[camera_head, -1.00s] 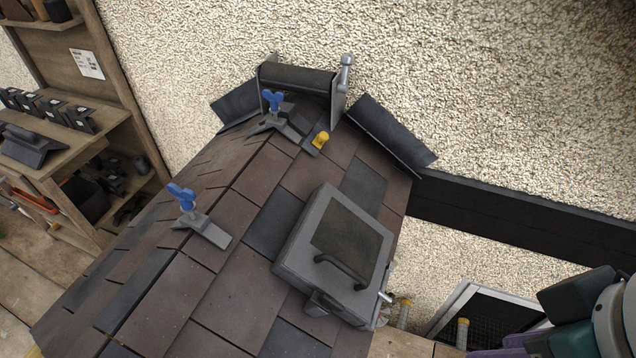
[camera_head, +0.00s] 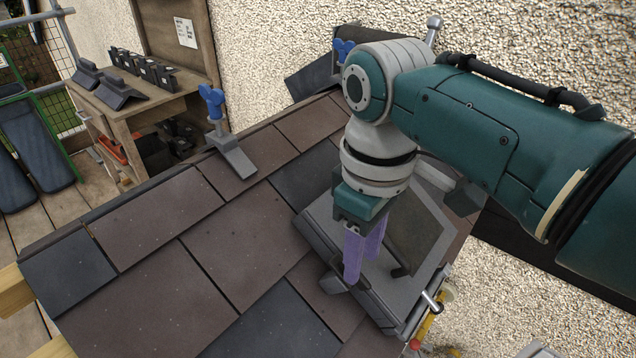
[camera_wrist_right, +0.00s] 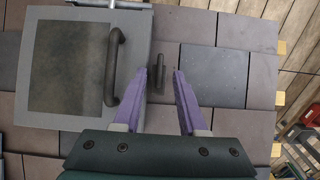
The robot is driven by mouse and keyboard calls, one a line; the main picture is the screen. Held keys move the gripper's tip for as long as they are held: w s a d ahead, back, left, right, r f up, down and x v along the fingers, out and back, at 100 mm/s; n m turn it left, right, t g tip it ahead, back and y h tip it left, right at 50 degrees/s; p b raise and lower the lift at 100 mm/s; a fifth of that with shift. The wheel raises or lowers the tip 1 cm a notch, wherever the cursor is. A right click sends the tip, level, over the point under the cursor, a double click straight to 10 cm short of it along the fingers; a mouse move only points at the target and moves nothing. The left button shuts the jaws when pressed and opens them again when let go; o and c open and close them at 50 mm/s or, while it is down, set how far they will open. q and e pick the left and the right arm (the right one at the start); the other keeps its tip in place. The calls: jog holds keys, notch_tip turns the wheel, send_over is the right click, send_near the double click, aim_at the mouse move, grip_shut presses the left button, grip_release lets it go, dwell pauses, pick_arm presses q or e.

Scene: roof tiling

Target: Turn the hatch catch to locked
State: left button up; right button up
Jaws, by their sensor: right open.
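The grey roof hatch (camera_head: 318,236) has a dark panel and a bar handle; it also shows in the wrist view (camera_wrist_right: 134,28). It looks closed. The hatch catch (camera_wrist_right: 160,72) is a small dark lever beside the hatch edge, lying parallel to that edge. In the head view the catch (camera_head: 334,283) is partly hidden by my fingers. My right gripper (camera_head: 362,268) is open, with purple fingers pointing down over the catch. In the wrist view the right gripper (camera_wrist_right: 167,73) has its fingertips either side of the catch; contact cannot be told. My left gripper is out of view.
Brown and slate tiles (camera_head: 150,270) cover the roof. A blue-handled clamp (camera_head: 218,125) stands on the ridge, another (camera_head: 343,48) behind my arm. A wooden shelf (camera_head: 150,110) with tile parts stands at the left. The rough wall (camera_head: 265,50) lies behind.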

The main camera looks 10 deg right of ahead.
notch_tip(320, 180, down, 4)
jog(key=shift+f+b, duration=0.2)
jog(key=shift+b, duration=0.45)
grip_shut()
